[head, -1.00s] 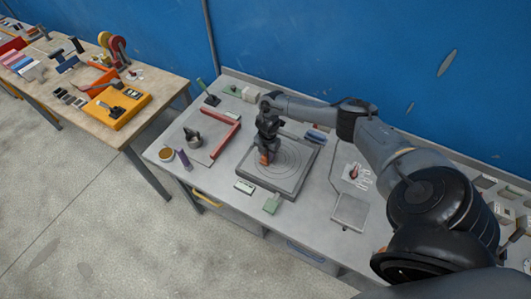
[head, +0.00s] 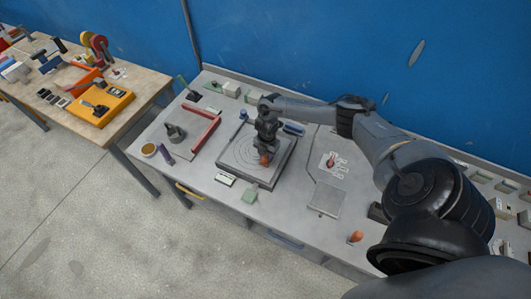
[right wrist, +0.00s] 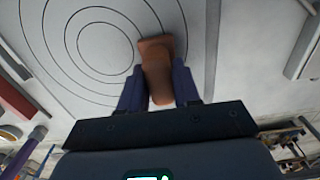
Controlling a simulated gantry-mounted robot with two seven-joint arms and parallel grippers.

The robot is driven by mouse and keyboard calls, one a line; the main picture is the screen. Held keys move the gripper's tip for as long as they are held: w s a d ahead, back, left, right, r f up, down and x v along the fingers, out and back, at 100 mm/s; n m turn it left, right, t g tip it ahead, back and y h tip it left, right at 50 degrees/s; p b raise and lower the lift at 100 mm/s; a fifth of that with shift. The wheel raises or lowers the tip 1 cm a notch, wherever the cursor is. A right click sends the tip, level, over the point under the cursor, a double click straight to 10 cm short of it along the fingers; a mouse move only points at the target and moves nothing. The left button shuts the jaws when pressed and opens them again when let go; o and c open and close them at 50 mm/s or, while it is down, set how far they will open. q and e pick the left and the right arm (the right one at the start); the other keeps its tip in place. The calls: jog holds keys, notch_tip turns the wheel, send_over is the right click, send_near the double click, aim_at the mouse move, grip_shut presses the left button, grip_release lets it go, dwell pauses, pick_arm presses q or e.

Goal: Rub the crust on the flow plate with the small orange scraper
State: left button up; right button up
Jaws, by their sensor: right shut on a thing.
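The flow plate (head: 236,158) is a grey square slab with concentric rings, lying on the bench in the head view. It also fills much of the upper right wrist view (right wrist: 62,62). My right gripper (head: 266,152) points down over the plate, right of the rings' centre. It is shut on the small orange scraper (right wrist: 157,72), which shows between its two fingers; the scraper's tip is at or close to the plate, and I cannot tell contact for sure. It is small in the head view (head: 264,160). I cannot make out any crust. My left gripper is not in view.
A red angled bar (head: 204,134), a dark pot (head: 175,132) and a purple cylinder (head: 166,156) stand left of the plate. A green block (head: 250,194) and a pale box (head: 225,179) lie before it. An orange item (head: 355,237) lies near the front right.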

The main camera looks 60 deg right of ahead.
jog(key=shift+s, duration=0.45)
jog(key=r+p, duration=0.2)
jog(key=r, duration=0.1)
jog(key=shift+s, duration=0.3)
jog(key=shift+w+r+p, duration=0.3)
jog(key=shift+r+p, duration=0.35)
jog(key=shift+r, duration=0.05)
jog(key=shift+s+r+p, duration=0.1)
jog(key=shift+r+p, duration=0.6)
notch_tip(320, 180, up, 2)
jog(key=shift+r+p, duration=0.25)
jog(key=shift+p, duration=0.9)
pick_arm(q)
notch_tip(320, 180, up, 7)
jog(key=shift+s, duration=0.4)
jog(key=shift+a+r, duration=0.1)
